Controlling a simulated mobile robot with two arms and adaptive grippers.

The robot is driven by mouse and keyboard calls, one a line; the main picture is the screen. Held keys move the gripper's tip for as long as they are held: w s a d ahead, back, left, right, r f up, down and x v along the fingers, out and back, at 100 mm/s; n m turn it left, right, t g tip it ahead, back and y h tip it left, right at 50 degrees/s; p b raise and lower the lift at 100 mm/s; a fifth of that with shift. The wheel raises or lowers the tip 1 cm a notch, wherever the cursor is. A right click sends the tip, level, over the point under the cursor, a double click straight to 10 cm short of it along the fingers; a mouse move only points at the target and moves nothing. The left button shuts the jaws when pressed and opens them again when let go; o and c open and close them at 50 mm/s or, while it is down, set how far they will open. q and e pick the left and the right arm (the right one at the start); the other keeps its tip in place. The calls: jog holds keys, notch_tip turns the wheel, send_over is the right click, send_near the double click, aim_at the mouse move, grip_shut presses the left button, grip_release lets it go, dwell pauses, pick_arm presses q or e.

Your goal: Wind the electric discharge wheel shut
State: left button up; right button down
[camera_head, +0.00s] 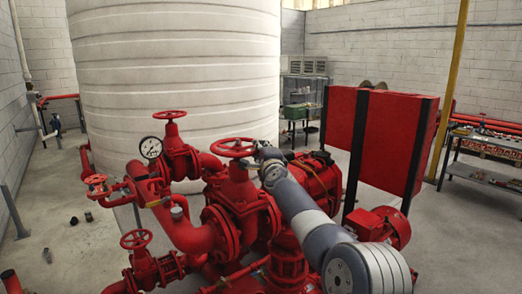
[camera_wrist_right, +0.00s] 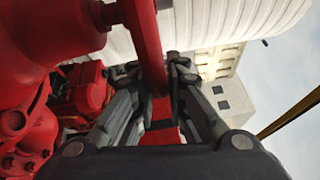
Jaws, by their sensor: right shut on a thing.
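A red handwheel (camera_head: 233,147) tops the large red valve (camera_head: 232,200) in the middle of the head view. It lies about level on its stem. My right gripper (camera_head: 262,153) is at the right side of this wheel's rim. In the right wrist view the red rim (camera_wrist_right: 147,35) runs between the two fingers of my right gripper (camera_wrist_right: 158,75), which is shut on it. The fingertips are small and partly hidden in the head view. My left gripper is not in view.
Other red handwheels stand near: one behind (camera_head: 170,115), one at left (camera_head: 96,179), one low in front (camera_head: 136,239). A pressure gauge (camera_head: 151,147) is beside them. A large pale tank (camera_head: 180,60) stands behind, a red cabinet (camera_head: 375,135) at right.

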jog(key=shift+f, duration=0.1)
jog(key=c, duration=1.6)
grip_release()
jog(key=shift+d, duration=0.15)
jog(key=shift+o, duration=0.2)
jog(key=shift+s+d, duration=0.1)
jog(key=shift+s, duration=0.15)
